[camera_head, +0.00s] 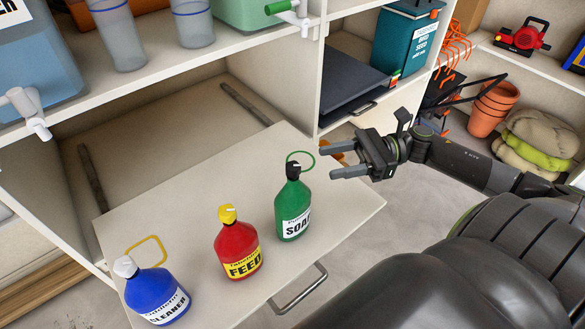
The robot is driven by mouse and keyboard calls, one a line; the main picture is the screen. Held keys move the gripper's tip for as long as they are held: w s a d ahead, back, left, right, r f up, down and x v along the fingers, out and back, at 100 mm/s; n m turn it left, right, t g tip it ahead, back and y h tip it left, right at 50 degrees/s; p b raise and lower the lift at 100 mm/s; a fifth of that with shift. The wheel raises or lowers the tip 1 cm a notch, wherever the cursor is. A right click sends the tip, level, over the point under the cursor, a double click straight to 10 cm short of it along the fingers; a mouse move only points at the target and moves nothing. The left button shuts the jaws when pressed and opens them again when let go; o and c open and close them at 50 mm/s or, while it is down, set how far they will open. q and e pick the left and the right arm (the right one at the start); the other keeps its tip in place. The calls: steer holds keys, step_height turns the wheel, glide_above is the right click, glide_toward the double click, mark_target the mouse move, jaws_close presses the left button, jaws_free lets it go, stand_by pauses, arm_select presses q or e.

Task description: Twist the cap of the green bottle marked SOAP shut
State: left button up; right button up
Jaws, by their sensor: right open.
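The green bottle marked SOAP (293,208) stands upright on the right part of a pulled-out light board. Its black cap (293,170) sits on top, with a thin green ring (300,155) showing just behind it. Whether the cap is tight cannot be told. My right gripper (332,162) comes in from the right. Its two fingers are apart and empty, pointing left, a short way right of the cap and not touching it. My left gripper is not in the view.
A red FEED bottle (237,248) with a yellow cap and a blue CLEANER bottle (156,293) with a white cap stand left of the green one. The board (190,205) is clear behind them. A shelf (200,62) with containers overhangs the back.

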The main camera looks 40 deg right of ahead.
mark_target(293, 166)
steer(key=x, duration=0.9)
steer(key=shift+w+a, duration=0.1)
steer(key=shift+a, duration=0.1)
steer(key=c, duration=1)
